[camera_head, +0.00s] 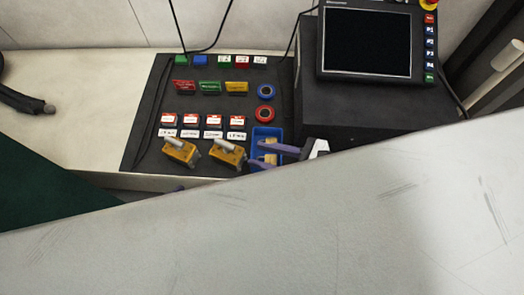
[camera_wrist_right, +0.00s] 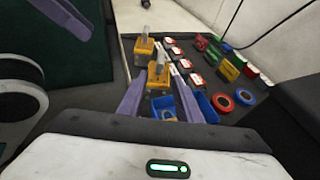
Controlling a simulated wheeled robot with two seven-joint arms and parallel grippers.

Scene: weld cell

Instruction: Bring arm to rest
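My right gripper (camera_head: 252,166) is partly visible in the head view, at the front right of the dark board, with its purple fingers near the blue bin (camera_head: 258,134). In the right wrist view my right gripper (camera_wrist_right: 158,74) has its two fingers apart, with no object clearly held between them. Beyond and below the gap show a yellow block with a grey handle (camera_wrist_right: 157,72) and the blue bin (camera_wrist_right: 203,107). A purple finger, seemingly of my left gripper (camera_wrist_right: 65,14), enters at the upper left there. Its opening cannot be made out.
The dark board (camera_head: 140,135) carries several coloured labelled blocks, red and blue rings (camera_head: 265,113) and two yellow handled blocks (camera_head: 180,152). A screen pendant (camera_head: 368,43) rests on a dark box (camera_head: 350,110) at the right. A large pale surface hides the foreground.

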